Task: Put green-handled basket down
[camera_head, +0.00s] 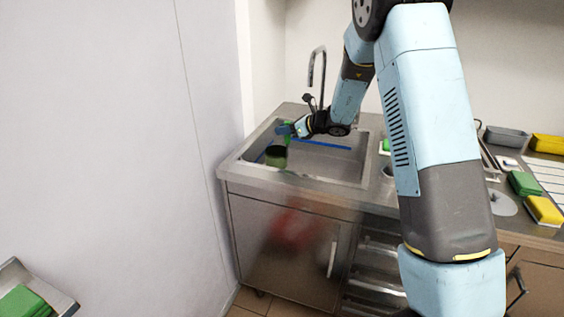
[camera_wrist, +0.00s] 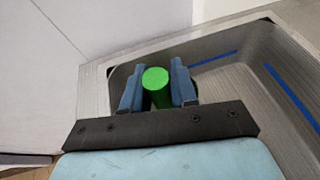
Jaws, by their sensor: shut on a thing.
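The green-handled basket (camera_head: 276,155) shows in the head view as a dark round body under my gripper, inside the left part of the steel sink (camera_head: 322,176). My gripper (camera_head: 285,130) is shut on its green handle. In the wrist view the round end of the green handle (camera_wrist: 155,79) sits between the two blue fingers of my gripper (camera_wrist: 157,85). The basket's body is mostly hidden in the wrist view. I cannot tell whether its bottom touches the sink floor.
A tall faucet (camera_head: 318,68) stands behind the sink. Blue strips (camera_head: 322,144) run along the sink walls. A white wall (camera_head: 110,130) is close on the left. Green (camera_head: 524,184) and yellow (camera_head: 544,211) items lie on the counter at right.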

